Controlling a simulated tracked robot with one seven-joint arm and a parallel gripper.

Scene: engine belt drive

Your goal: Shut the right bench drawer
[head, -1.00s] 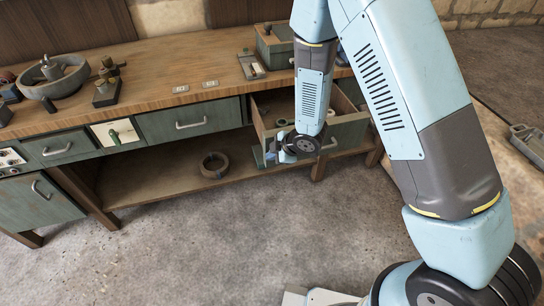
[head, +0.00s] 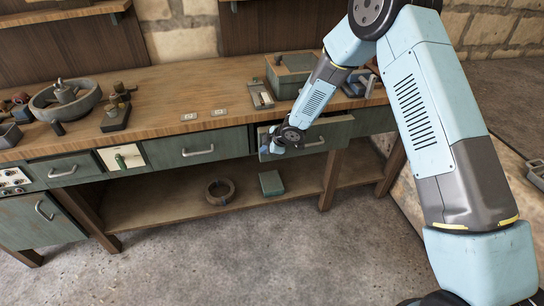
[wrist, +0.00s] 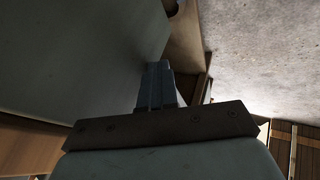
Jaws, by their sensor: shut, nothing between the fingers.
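The right bench drawer (head: 335,136) has a grey-green front with a metal bar handle. Its front stands slightly out from the bench, with a narrow dark gap along its top, so it is a little open. My gripper (head: 274,148) is at the left part of this drawer front, left of the handle, and partly hidden by my wrist. In the wrist view my gripper (wrist: 157,84) shows its fingers together and empty, close to a broad grey-green surface (wrist: 75,45) that looks like the drawer front. I cannot tell whether they touch.
The middle drawer (head: 195,147) is flush with the bench. A dark ring (head: 220,191) and a green box (head: 271,183) lie on the lower shelf. A green case (head: 290,75) and a stone bowl (head: 65,100) stand on the bench top. The floor in front is clear.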

